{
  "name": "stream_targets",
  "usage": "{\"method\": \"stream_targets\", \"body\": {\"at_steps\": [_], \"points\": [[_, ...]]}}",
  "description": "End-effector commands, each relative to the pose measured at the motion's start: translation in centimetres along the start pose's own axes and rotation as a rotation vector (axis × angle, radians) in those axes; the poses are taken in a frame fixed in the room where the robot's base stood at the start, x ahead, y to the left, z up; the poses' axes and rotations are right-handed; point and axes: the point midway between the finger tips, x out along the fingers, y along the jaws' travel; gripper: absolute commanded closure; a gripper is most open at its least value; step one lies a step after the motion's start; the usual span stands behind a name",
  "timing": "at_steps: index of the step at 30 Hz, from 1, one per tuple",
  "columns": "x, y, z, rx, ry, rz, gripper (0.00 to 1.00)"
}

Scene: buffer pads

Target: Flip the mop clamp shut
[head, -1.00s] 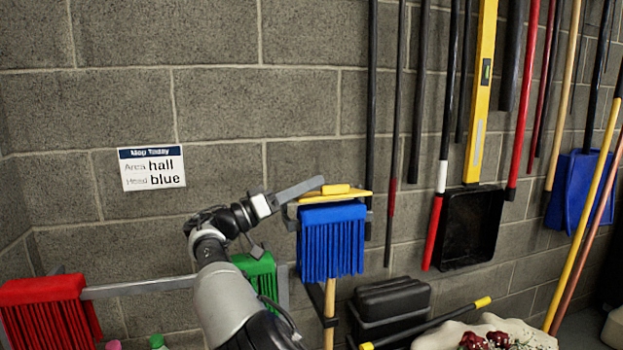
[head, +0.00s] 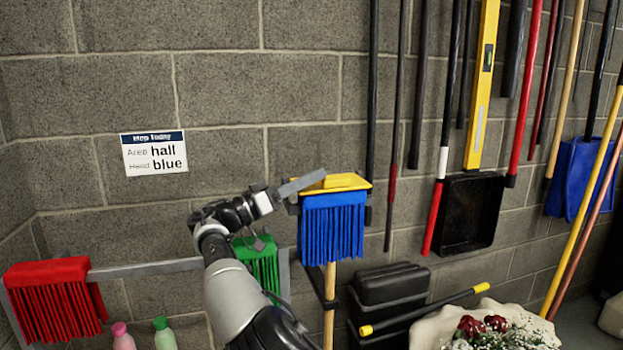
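The mop has a yellow clamp (head: 345,182) on top of a blue fringed head (head: 332,226), with a wooden handle (head: 329,300) running down below it. My gripper (head: 306,184) reaches in from the left, its grey finger at the left part of the yellow clamp. Whether the finger touches the clamp or is just in front of it, I cannot tell. Only one finger shows clearly, so its opening is not visible. A sign (head: 154,154) on the wall reads "Mop Today, Area hall, Head blue".
A red mop head (head: 52,298) and a green one (head: 262,265) hang along a grey rail (head: 145,268) to the left. Black boxes (head: 390,285), a yellow-ended black pole (head: 425,311) and a flower planter (head: 430,332) stand at lower right. Long-handled tools line the wall at right.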

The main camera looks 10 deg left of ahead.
Motion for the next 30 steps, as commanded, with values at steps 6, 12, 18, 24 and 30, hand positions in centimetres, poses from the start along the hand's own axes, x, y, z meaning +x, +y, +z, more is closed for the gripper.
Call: {"method": "stream_targets", "body": {"at_steps": [6, 12, 18, 24, 30], "points": [[0.2, 0.0, 0.1, -0.013, -0.013, 0.0, 1.0], [1.6, 1.6, -3.9, -0.005, -0.008, 0.001, 1.0], [2.7, 2.9, -7.3, -0.003, -0.003, 0.0, 1.0], [3.1, 3.5, -8.7, -0.002, -0.001, 0.0, 1.0], [3.1, 3.5, -8.8, -0.001, 0.0, 0.0, 1.0]]}}
